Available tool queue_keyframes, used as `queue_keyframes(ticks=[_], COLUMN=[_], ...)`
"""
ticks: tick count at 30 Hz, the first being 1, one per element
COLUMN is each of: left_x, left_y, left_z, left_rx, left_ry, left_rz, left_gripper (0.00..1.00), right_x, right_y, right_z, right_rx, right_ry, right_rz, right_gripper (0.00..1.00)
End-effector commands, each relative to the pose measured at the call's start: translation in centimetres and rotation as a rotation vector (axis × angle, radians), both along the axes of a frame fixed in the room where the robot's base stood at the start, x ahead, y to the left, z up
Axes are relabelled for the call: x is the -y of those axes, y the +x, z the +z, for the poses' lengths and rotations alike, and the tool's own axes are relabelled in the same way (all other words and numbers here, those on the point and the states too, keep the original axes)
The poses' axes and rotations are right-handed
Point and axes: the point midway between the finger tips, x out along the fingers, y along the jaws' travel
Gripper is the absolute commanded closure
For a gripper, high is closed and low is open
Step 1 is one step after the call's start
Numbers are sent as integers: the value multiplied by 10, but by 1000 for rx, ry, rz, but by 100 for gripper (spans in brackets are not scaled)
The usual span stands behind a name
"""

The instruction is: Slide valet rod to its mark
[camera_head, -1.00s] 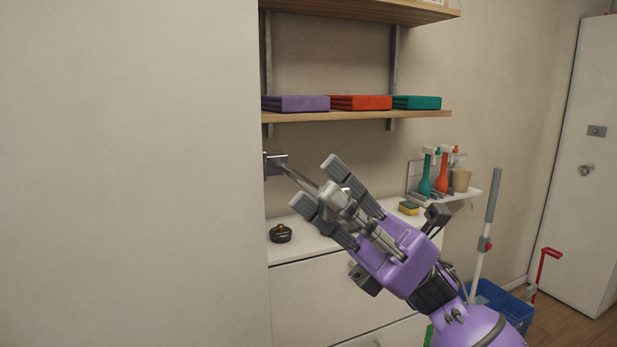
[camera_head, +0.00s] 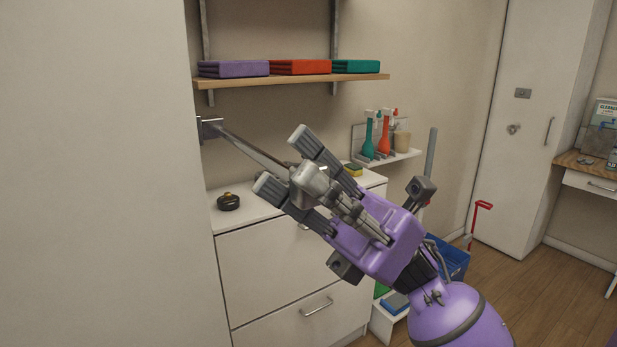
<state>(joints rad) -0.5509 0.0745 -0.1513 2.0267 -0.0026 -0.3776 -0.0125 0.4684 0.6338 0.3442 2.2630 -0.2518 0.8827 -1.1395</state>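The valet rod (camera_head: 252,147) is a thin grey metal rod that comes out of a small metal wall mount (camera_head: 208,128) below the shelf. It points outward and down to the right, ending in a grey knob (camera_head: 308,183). The contact itself is partly hidden by the fingers. No mark on the rod can be made out. My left gripper is not in view.
A wooden shelf (camera_head: 300,82) with folded purple, red and green towels is above the rod. A white drawer cabinet (camera_head: 280,262) with a dark lidded pot (camera_head: 228,201) stands below. A large pale panel (camera_head: 95,180) fills the left.

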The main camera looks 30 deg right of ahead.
Motion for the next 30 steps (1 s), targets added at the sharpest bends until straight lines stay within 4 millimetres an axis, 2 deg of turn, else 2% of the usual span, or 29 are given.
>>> queue_keyframes(ticks=[9, 13, 24, 30], left_x=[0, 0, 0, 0], left_y=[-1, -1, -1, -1], left_z=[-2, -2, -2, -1], left_rx=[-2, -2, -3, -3], left_ry=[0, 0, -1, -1], left_rz=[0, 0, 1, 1], left_gripper=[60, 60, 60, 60], right_x=[0, 7, 60, 80], right_y=[0, 1, 3, 3], right_z=[0, -7, -60, -80], right_rx=[1, -2, -4, -2], right_ry=[0, 1, 2, 2], right_rz=[1, -1, -2, -1], right_gripper=[73, 73, 73, 73])
